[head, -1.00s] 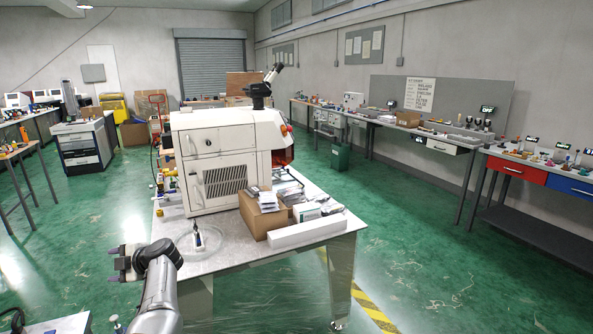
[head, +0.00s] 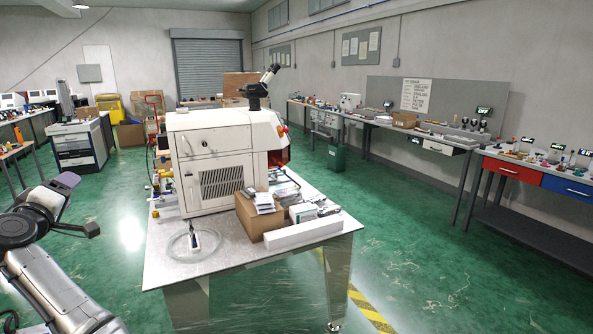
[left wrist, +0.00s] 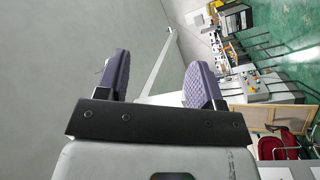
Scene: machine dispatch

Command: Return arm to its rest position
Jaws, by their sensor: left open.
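My left gripper (head: 78,204) is at the lower left of the head view, left of the metal table and clear of it. In the left wrist view its two purple padded fingers (left wrist: 160,80) stand apart with nothing between them. My left arm comes up from the lower left corner, bent at the wrist. My right gripper is not in view.
A metal table (head: 165,270) carries a white machine (head: 218,150), a cardboard box (head: 262,222), a long white box (head: 303,233) and a clear round dish (head: 193,245) holding a small item. Workbenches line the right wall. Green floor is open right of the table.

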